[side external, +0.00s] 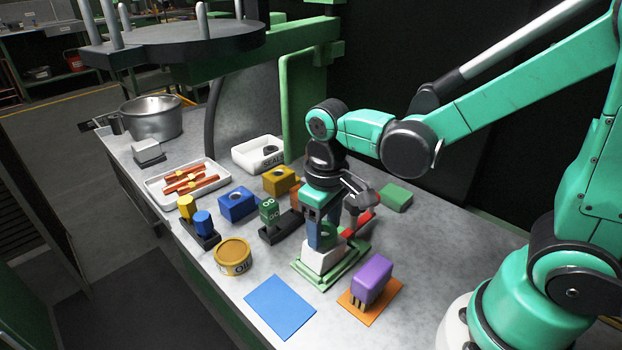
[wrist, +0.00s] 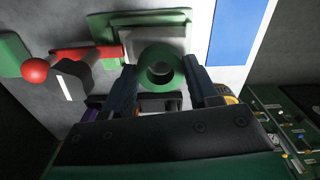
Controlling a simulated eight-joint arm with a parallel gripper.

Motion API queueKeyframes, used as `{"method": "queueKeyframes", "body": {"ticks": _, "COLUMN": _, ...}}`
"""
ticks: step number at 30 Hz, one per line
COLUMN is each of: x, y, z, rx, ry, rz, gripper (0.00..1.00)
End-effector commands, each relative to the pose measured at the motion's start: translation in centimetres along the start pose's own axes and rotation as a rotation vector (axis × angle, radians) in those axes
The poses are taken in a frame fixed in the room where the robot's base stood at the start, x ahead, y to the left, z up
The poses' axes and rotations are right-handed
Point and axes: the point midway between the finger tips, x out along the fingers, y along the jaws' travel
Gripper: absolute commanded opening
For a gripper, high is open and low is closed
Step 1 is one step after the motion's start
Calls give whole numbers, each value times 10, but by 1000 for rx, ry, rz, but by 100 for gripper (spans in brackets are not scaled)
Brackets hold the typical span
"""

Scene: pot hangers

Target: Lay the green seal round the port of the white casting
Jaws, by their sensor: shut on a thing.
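The white casting (side external: 318,260) sits on a green stepped fixture (side external: 351,266) in the side view. It also shows in the wrist view (wrist: 178,43), partly behind the seal. My gripper (wrist: 163,74) is shut on the green seal (wrist: 177,73), a thick ring with an open middle, gripped on both sides between the fingertips. In the side view my gripper (side external: 321,240) points down directly above the casting, and only a bit of the seal's green shows between the fingers. The port is hidden, and I cannot tell whether the seal touches the casting.
A clamp with a red handle (side external: 362,223) stands close beside the fixture. A purple block (side external: 372,276) on an orange mat, a blue mat (side external: 281,307) and an oil tin (side external: 233,257) lie in front. Coloured blocks and a white seals bin (side external: 254,156) stand behind left.

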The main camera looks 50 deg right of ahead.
Motion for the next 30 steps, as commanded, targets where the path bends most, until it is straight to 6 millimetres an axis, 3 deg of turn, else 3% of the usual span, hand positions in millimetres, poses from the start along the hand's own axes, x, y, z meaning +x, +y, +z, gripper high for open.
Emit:
{"method": "queueKeyframes", "body": {"ticks": 10, "x": 6, "y": 0, "z": 0, "rx": 0, "ry": 0, "rz": 0, "gripper": 5}}
{"method": "queueKeyframes", "body": {"ticks": 11, "x": 6, "y": 0, "z": 0, "rx": 0, "ry": 0, "rz": 0, "gripper": 61}}
{"method": "queueKeyframes", "body": {"ticks": 13, "x": 6, "y": 0, "z": 0, "rx": 0, "ry": 0, "rz": 0, "gripper": 81}}
{"method": "queueKeyframes", "body": {"ticks": 14, "x": 6, "y": 0, "z": 0, "rx": 0, "ry": 0, "rz": 0, "gripper": 84}}
{"method": "queueKeyframes", "body": {"ticks": 24, "x": 4, "y": 0, "z": 0, "rx": 0, "ry": 0, "rz": 0, "gripper": 84}}
{"method": "queueKeyframes", "body": {"ticks": 30, "x": -13, "y": 0, "z": 0, "rx": 0, "ry": 0, "rz": 0, "gripper": 84}}
